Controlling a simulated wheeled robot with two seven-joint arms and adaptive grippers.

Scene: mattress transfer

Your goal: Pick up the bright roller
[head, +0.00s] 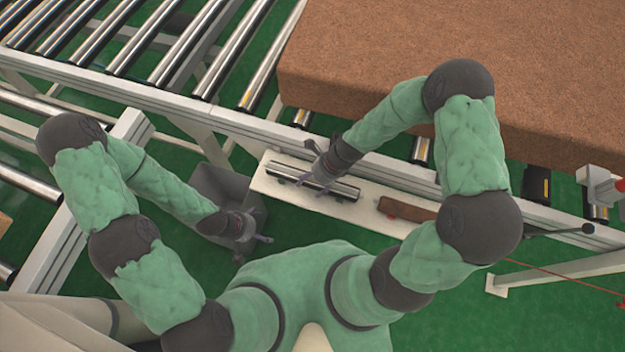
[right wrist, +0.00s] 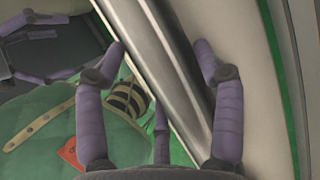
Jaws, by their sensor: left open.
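The bright roller (head: 345,190) is a shiny metal cylinder lying on a white ledge (head: 285,196) below the conveyor frame in the head view. It crosses the right wrist view (right wrist: 165,60) diagonally. My right gripper (head: 314,178) is over the roller, partly covering it. In the right wrist view its purple fingers (right wrist: 160,52) are spread, one on each side of the roller. I cannot tell whether the fingertips touch it. My left gripper (head: 254,235) is open and empty, beside a grey bin, away from the roller.
The grey bin (head: 212,180) stands left of the ledge. A brown block (head: 405,209) lies on the ledge to the right. A big brown mattress (head: 400,45) rests on the roller conveyor (head: 185,45) behind. The green floor is clear in places.

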